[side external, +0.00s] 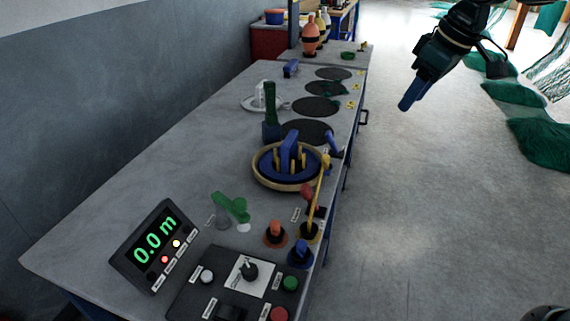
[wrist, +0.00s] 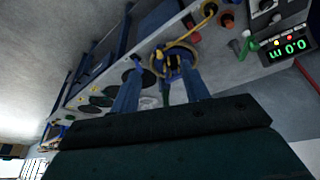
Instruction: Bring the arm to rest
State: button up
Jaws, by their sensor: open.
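My gripper (side external: 412,96) hangs in the air to the right of the long grey bench (side external: 170,160), over the floor aisle and apart from everything. In the wrist view its two blue fingers (wrist: 160,92) stand apart with nothing held between them. In that view the bench lies beyond the fingertips, turned on its side. A round wooden-rimmed tray (side external: 258,176) with a blue handled piece (side external: 290,150) and yellow parts sits on the bench; it also shows near the fingertips in the wrist view.
A display reading 0.0 m (side external: 155,240) and a control panel (side external: 215,280) with knobs stand at the bench's near end. Several dark discs (side external: 316,106) lie along the bench. Green nets (side external: 545,140) lie at the right. The floor (side external: 430,220) between is clear.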

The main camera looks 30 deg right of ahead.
jog(key=s+d+f+m+t, duration=0.1)
jog(key=s+m, duration=0.1)
jog(key=s, duration=1)
jog(key=s+d+f+m+h, duration=0.1)
jog(key=s+f+m, duration=0.1)
jog(key=s, duration=1)
jog(key=shift+s+d+f+t, duration=0.2)
jog(key=shift+s+d+t, duration=0.1)
jog(key=shift+t, duration=0.1)
